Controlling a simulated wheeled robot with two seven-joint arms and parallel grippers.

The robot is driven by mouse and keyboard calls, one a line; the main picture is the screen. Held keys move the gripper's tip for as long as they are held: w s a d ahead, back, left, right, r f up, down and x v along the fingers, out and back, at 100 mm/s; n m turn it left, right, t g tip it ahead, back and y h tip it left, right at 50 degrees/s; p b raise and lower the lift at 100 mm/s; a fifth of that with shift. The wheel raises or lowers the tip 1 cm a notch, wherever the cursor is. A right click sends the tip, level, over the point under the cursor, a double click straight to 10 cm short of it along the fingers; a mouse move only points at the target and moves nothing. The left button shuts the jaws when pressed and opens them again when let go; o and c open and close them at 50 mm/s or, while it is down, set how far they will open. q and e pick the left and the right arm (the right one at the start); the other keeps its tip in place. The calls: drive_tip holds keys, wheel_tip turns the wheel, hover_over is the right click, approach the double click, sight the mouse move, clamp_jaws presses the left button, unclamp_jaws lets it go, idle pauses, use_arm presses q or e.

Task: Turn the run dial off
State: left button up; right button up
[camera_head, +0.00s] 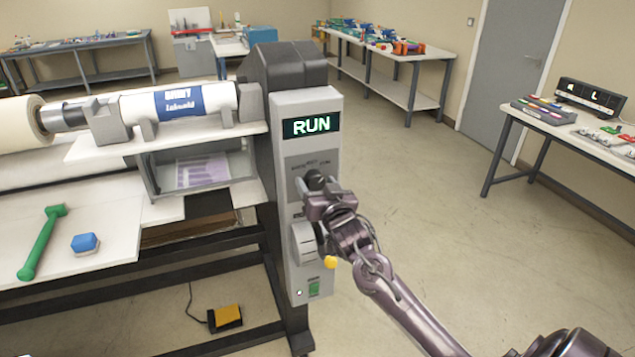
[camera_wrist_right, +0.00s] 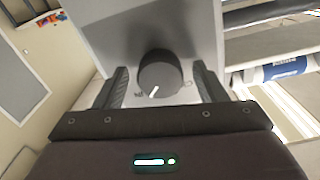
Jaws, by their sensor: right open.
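The run dial (camera_wrist_right: 160,73) is a round black knob with a white pointer line, on the grey control panel (camera_head: 296,160) of the laminator. In the right wrist view its pointer line slants toward the lower left of the picture. My right gripper (camera_wrist_right: 160,88) is open, with one finger on each side of the dial and a visible gap to each. In the head view my right gripper (camera_head: 328,200) is at the panel and partly covers the dial (camera_head: 314,180). A lit display (camera_head: 311,125) above reads RUN. My left gripper is not in view.
A green tool (camera_head: 42,243) and a blue block (camera_head: 85,243) lie on the left table. The floor to the right is clear.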

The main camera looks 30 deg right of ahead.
drive_tip(key=shift+c, duration=0.3)
drive_tip(key=c, duration=0.9)
drive_tip(key=shift+c, duration=0.2)
drive_tip(key=shift+n, duration=0.3)
drive_tip(key=n, duration=0.4)
drive_tip(key=shift+n+p, duration=0.3)
drive_tip(key=shift+n, duration=1.8)
